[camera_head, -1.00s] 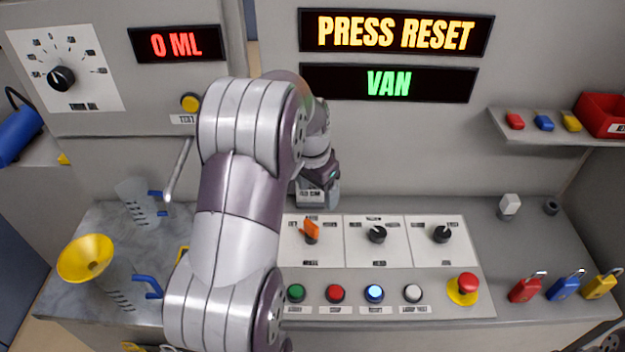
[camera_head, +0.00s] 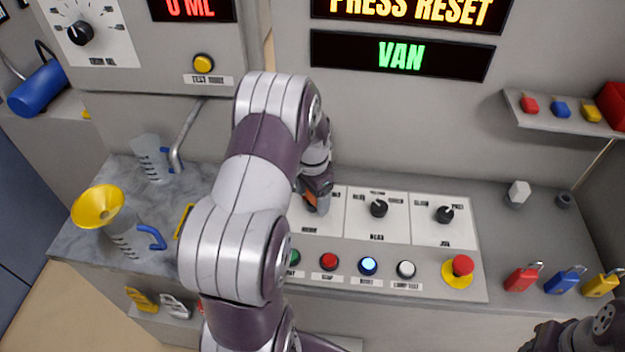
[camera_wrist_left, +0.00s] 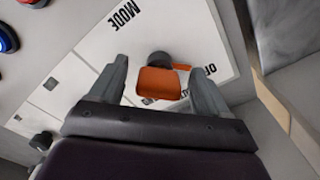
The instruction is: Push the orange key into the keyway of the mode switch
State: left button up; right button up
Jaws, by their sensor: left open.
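The orange key (camera_wrist_left: 158,84) is at the dark knob of the mode switch (camera_wrist_left: 158,60), on a white plate marked MODE. Whether it is seated in the keyway cannot be seen. In the head view the key (camera_head: 310,199) is mostly hidden by my left gripper (camera_head: 316,208), which is at the left-hand switch plate. In the left wrist view my left gripper (camera_wrist_left: 158,80) is open, with one finger on each side of the key and gaps between. Part of my right arm (camera_head: 565,335) shows at the bottom right; its fingers cannot be made out.
Two more switches (camera_head: 379,208) (camera_head: 444,215) sit to the right on the panel. A row of buttons (camera_head: 368,265) and a red emergency stop (camera_head: 462,266) are in front. Padlocks (camera_head: 523,278) stand at the right; a yellow funnel (camera_head: 98,213) and jugs at the left.

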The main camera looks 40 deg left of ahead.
pick_arm(q)
jog(key=shift+f, duration=0.2)
jog(key=shift+w+d, duration=0.1)
jog(key=c, duration=1.1)
jog(key=shift+o, duration=0.5)
jog(key=o, duration=1)
